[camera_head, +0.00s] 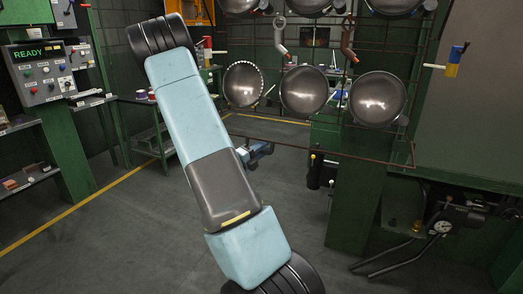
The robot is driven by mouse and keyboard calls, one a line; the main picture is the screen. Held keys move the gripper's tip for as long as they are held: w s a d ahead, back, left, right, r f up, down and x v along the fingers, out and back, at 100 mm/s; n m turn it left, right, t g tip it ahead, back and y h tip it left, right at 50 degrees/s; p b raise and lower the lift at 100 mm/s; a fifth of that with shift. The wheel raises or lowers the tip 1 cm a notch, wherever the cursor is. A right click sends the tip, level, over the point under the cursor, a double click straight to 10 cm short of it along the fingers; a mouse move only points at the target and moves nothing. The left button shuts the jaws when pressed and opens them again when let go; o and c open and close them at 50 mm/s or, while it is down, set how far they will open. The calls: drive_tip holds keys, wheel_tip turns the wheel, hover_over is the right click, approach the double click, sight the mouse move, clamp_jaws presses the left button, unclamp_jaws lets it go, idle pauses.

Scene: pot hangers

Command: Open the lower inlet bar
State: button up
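A thin rusty bar (345,157), which I take to be the lower inlet bar, runs roughly level below the row of pots. Its right end meets a short upright near the green post. Its left part passes close to a small blue-grey part (258,152) beside my arm, which looks like my gripper (266,149). I cannot tell whether the gripper touches the bar, and its fingers are too small to make out. My light-blue and dark arm fills the middle of the view and hides what lies behind it.
Several dark round pots (378,98) hang above the bar on a rusty rack. A green machine post (347,200) and a black gauge unit (440,226) stand at right. A control panel (40,72) reading READY is at left. The grey floor (130,235) is clear.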

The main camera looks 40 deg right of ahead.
clamp_jaws()
idle(0.4)
